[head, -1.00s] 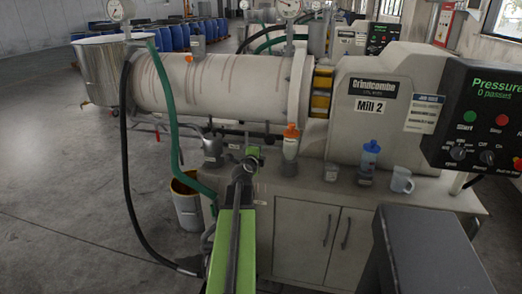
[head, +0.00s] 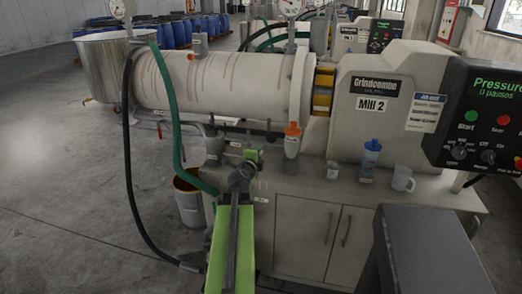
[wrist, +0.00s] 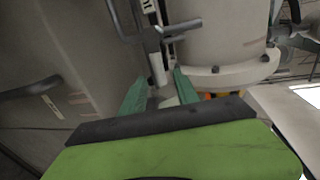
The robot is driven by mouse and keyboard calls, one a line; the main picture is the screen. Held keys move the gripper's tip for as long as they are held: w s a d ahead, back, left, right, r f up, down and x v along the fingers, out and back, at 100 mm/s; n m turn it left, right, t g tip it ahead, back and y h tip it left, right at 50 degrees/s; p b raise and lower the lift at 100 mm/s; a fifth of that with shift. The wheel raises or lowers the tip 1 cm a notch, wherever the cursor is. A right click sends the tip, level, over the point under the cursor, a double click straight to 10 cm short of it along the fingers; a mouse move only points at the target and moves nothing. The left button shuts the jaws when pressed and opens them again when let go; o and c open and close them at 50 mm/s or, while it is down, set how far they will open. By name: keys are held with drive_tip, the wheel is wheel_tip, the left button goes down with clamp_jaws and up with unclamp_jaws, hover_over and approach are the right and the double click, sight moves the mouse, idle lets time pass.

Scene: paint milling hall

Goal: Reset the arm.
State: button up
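My arm reaches up from the bottom of the head view, with its green link in front of the mill cabinet. My gripper (head: 250,158) is small and partly hidden at the arm's far end, near the cabinet's left end and below the mill barrel. In the wrist view, its two green fingers (wrist: 162,88) stand apart with a gap between them. I see nothing clearly held. A grey metal fitting with a bar handle (wrist: 160,38) shows beyond the fingers; I cannot tell its distance.
The cabinet top holds an orange-capped bottle (head: 292,143), a clear cup (head: 333,169), a blue bottle (head: 371,156) and a mug (head: 402,178). The Mill 2 barrel (head: 225,85) is above. A control panel (head: 490,115) is right; a bucket (head: 190,207) and hoses are left. Floor is open far left.

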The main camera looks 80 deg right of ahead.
drive_tip(key=shift+a+r, duration=0.15)
drive_tip(key=shift+a, duration=0.75)
